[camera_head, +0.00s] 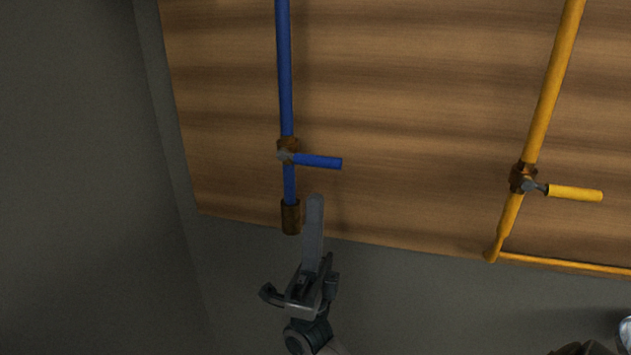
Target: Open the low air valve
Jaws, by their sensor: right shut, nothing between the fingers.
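A blue valve (287,151) sits on a vertical blue pipe (285,70), with a brownish body. Its blue handle (318,162) sticks out to the right, nearly level and across the pipe. The pipe ends below in a brown fitting (291,217). My right gripper (314,200) is shut and empty. Its fingers point up, just right of the brown fitting and below the handle, apart from the handle in the picture. Nothing marks which valve is the low air one. My left gripper is not in view.
A yellow pipe (550,90) stands to the right with a second valve (523,178), its yellow handle (575,193) also pointing right. A wooden panel (420,120) backs both pipes. The space between the pipes is clear.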

